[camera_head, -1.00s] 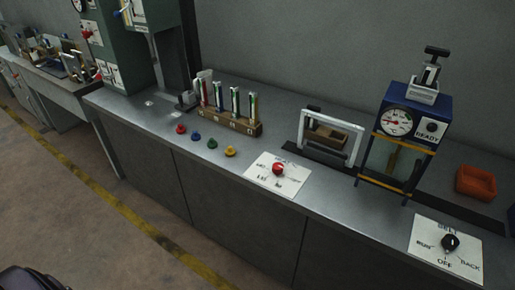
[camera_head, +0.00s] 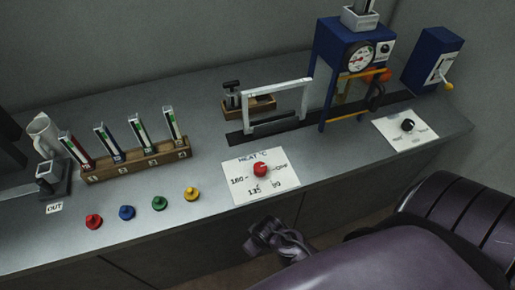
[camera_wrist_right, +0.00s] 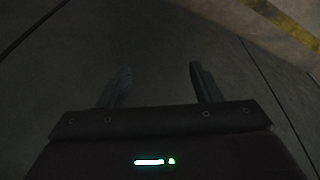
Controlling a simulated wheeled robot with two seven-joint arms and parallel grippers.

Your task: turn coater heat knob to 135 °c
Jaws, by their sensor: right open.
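The red heat knob (camera_head: 261,170) stands on a white dial plate (camera_head: 240,187) near the front edge of the bench. The plate reads HEAT °C, with OFF to the right, 90 at lower right, 135 at the bottom and 180 to the left. The knob's pointer direction is too small to tell. My right gripper (camera_head: 278,236) is in front of and below the plate, apart from the knob. In the right wrist view the right gripper's fingers (camera_wrist_right: 158,82) are spread with nothing between them. My left gripper is not in view.
Several coloured buttons (camera_head: 127,213) stand left of the plate, before a wooden rack (camera_head: 135,163). A white frame (camera_head: 275,86) and a blue machine (camera_head: 340,43) stand behind. A black knob (camera_head: 408,125) on its plate is at right. The bench front edge lies between gripper and plate.

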